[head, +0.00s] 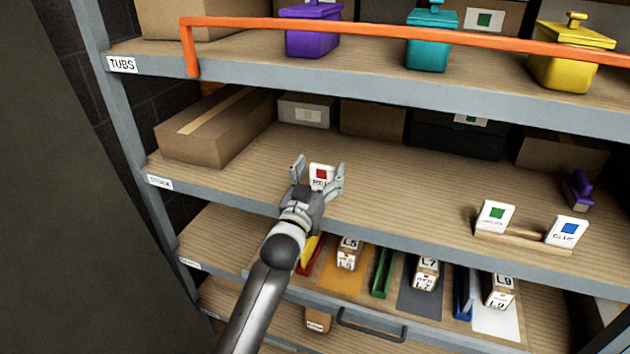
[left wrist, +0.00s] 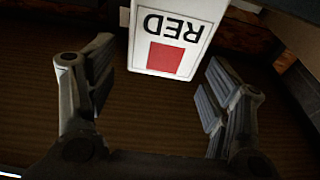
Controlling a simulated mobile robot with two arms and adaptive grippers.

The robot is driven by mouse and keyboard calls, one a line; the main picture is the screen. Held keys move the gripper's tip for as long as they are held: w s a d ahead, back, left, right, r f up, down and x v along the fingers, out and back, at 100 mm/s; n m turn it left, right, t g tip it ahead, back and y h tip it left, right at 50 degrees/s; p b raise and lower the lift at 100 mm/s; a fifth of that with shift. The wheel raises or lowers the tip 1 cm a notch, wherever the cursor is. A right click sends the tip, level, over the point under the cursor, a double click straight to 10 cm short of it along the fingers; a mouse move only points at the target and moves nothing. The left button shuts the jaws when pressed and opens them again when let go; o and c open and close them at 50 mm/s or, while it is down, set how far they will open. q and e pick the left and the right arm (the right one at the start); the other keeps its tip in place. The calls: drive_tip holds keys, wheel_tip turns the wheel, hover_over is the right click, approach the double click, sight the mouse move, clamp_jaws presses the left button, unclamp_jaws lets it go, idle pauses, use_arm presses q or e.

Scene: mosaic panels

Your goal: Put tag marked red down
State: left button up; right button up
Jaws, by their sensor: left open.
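The tag marked red (head: 320,175) is a white card with a red square and the word RED. In the head view it stands upright at the middle shelf, partly hidden by my gripper. In the left wrist view the tag (left wrist: 172,42) appears upside down at the top, between and beyond the fingers. My left gripper (head: 318,178) is open, its fingers on either side of the tag with gaps to it. The left wrist view also shows the fingers (left wrist: 160,92) spread wide. My right gripper is not in view.
Green (head: 495,216) and blue (head: 566,231) tags stand by a wooden holder (head: 520,240) at the right of the middle shelf. A cardboard box (head: 215,128) is at its left. An orange rail (head: 400,35) crosses the upper shelf. Blocks and dividers fill the shelf below.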

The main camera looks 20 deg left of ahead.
use_arm(q)
drive_tip(key=s+f+b, duration=0.2)
drive_tip(key=s+b, duration=0.1)
drive_tip(key=s, duration=0.8)
drive_tip(key=shift+s+a, duration=0.2)
drive_tip(key=shift+s, duration=0.2)
drive_tip(key=shift+f, duration=0.1)
wheel_tip(320, 180, down, 29)
drive_tip(key=s+d+g, duration=0.1)
drive_tip(key=s+g, duration=0.1)
drive_tip(key=g, duration=0.4)
drive_tip(key=s+f+m+g, duration=0.1)
drive_tip(key=s+f+g, duration=0.2)
drive_tip(key=s+f, duration=0.6)
drive_tip(key=s+f+g, duration=0.3)
drive_tip(key=s+f, duration=0.1)
drive_tip(key=f, duration=0.9)
drive_tip(key=s+a+f+g, duration=0.1)
drive_tip(key=s+f, duration=0.4)
drive_tip(key=s, duration=0.6)
drive_tip(key=s+a+f+g, duration=0.1)
drive_tip(key=s+f+g, duration=0.2)
drive_tip(key=s+f, duration=0.3)
drive_tip(key=s+a+f+m+g, duration=0.1)
drive_tip(key=s+f, duration=0.4)
drive_tip(key=s, duration=1.1)
drive_tip(key=shift+s+a+f+g+y, duration=0.25)
drive_tip(key=shift+s+a+g+y, duration=0.25)
drive_tip(key=shift+g, duration=0.6)
